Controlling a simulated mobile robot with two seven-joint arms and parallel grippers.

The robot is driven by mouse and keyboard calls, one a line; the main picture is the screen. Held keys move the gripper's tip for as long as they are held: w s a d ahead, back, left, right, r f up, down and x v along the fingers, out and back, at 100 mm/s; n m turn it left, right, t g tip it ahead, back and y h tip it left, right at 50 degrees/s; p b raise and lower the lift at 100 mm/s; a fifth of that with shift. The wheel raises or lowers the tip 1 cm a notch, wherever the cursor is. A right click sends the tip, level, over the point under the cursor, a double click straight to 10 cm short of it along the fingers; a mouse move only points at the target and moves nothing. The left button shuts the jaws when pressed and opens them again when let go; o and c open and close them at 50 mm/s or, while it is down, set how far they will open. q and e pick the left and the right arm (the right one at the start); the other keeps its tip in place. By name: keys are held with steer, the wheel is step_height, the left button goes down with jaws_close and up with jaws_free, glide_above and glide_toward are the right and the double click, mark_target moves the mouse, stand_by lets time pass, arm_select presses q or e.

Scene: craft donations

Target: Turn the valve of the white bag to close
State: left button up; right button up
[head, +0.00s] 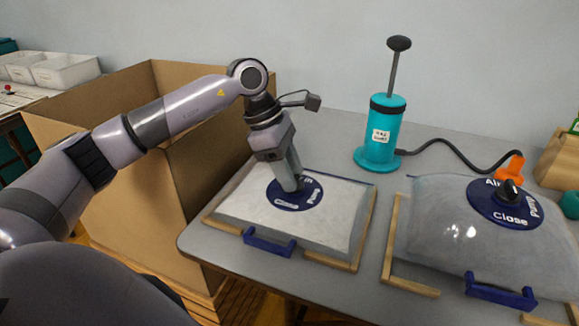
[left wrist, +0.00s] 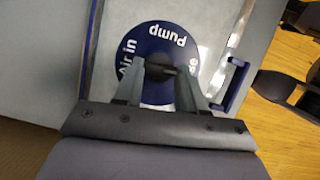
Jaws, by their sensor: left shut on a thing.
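The white bag (head: 240,204) lies on the grey table in the head view, inside a wooden corner frame. Its round blue valve disc (head: 273,198) is on top, partly hidden by my left gripper (head: 293,187). The disc also shows in the left wrist view (left wrist: 148,32), with the words "Air in" and "Pump" readable and the "Close" label partly covered. My left gripper points down and is shut on the dark valve knob (left wrist: 160,68) at the disc's centre. Which label the knob points to cannot be told. My right gripper is not in view.
A teal pump (head: 380,130) stands behind, its black hose ending in an orange nozzle (head: 513,167) at a puffed grey bag (head: 440,225) with its own blue valve on the right. A large cardboard box (head: 200,165) stands left of the table. White bins (head: 65,70) are far left.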

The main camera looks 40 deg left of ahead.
arm_select(q)
steer(key=shift+m, duration=0.5)
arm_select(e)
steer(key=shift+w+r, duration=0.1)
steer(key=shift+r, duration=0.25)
arm_select(q)
steer(key=shift+g, duration=0.3)
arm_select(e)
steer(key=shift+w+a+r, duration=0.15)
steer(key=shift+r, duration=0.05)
arm_select(q)
steer(key=o, duration=1.1)
steer(key=shift+p+v, duration=0.65)
steer(key=shift+v, duration=2.95)
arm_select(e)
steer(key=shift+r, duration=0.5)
